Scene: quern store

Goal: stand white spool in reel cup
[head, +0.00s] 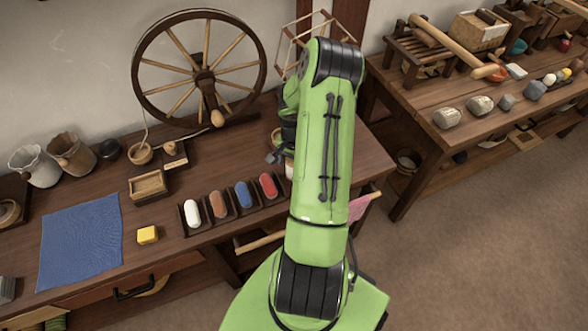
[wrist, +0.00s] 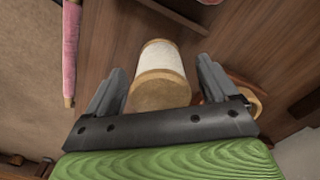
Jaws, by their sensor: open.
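The white spool (wrist: 160,60), white thread with pale wooden ends, lies between the two grey fingers of my gripper (wrist: 161,72) in the wrist view. My gripper is open, with a finger on each side of the spool and a narrow gap visible beside it. In the head view my green arm hides most of my gripper (head: 277,153) and the spool. A round wooden rim (wrist: 246,97) shows partly behind the right finger in the wrist view; I cannot tell whether it is the reel cup.
A rod with pink cloth (wrist: 71,48) lies at the left in the wrist view. A rack of colored rolls (head: 230,213), a blue cloth (head: 80,238), a yellow block (head: 148,235) and a spinning wheel (head: 205,77) are on the bench. Bare wood lies around the yellow block.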

